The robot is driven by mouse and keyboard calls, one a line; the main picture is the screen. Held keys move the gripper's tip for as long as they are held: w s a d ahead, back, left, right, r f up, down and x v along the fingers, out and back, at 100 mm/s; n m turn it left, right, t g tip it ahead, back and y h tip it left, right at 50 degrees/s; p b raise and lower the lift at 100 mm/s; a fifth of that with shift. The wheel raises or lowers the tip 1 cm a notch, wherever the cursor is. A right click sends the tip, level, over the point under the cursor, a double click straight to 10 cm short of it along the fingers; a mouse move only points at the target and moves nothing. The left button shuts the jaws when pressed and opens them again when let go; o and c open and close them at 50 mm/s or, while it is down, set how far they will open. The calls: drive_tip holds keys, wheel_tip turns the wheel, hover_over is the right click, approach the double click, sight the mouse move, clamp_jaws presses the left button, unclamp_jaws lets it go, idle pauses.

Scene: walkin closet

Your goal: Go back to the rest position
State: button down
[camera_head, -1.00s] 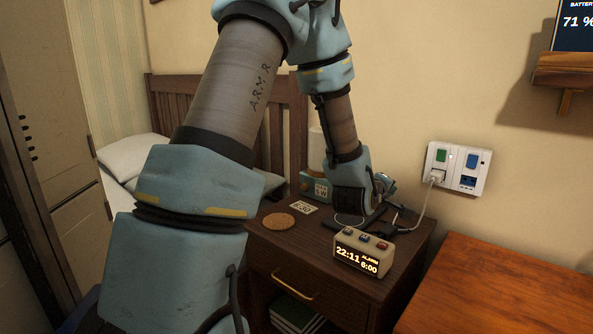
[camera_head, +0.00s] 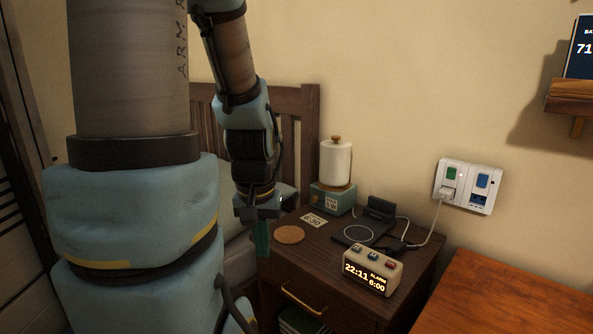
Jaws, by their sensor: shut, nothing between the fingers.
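My arm fills the left of the view, with its links folded over the bed side. My gripper (camera_head: 262,240) hangs at the left edge of the nightstand (camera_head: 335,262), pointing down. Its fingers are shut and nothing shows between them. It is left of the round cork coaster (camera_head: 289,234) and looks apart from it.
On the nightstand stand a lamp (camera_head: 335,165), a black charging stand (camera_head: 370,222), an alarm clock (camera_head: 372,271) reading 22:11 and a small card (camera_head: 314,221). A cable runs to the wall socket (camera_head: 468,186). A wooden surface (camera_head: 510,295) fills the lower right. The bed (camera_head: 238,262) is behind my arm.

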wheel_tip(320, 180, up, 13)
drive_tip(key=p, duration=1.1)
drive_tip(key=shift+f, duration=0.15)
idle(0.5)
